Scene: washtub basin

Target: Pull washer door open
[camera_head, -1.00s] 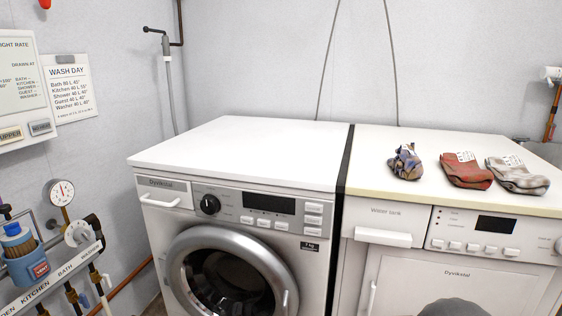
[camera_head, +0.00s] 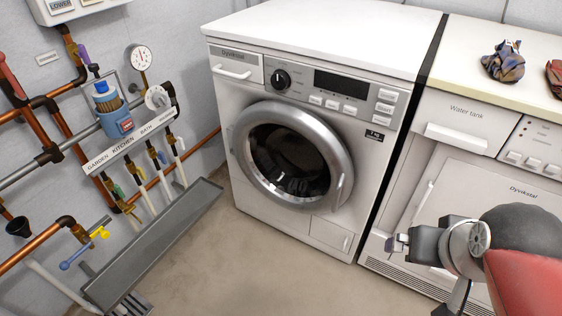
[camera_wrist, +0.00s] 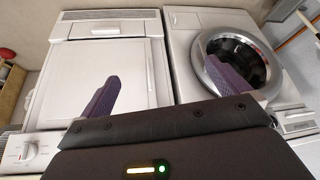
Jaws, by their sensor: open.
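The white washer (camera_head: 330,60) stands in the middle of the head view. Its round door (camera_head: 338,140) has a silver ring and dark glass and looks shut, with dark items behind the glass. The door's handle (camera_head: 341,188) is on the right side of the ring. My gripper (camera_head: 393,243) is at the lower right in the head view, in front of the dryer and apart from the washer door. In the wrist view my gripper (camera_wrist: 185,95) has its two purple fingers wide apart with nothing between them. The washer door (camera_wrist: 216,70) shows there beyond the right finger.
The dryer (camera_head: 470,165) stands right of the washer, with socks (camera_head: 503,63) on top. On the left are copper pipes (camera_head: 65,135), valves, a gauge (camera_head: 139,58) and a grey floor trough (camera_head: 150,245). The floor (camera_head: 260,260) before the washer is clear.

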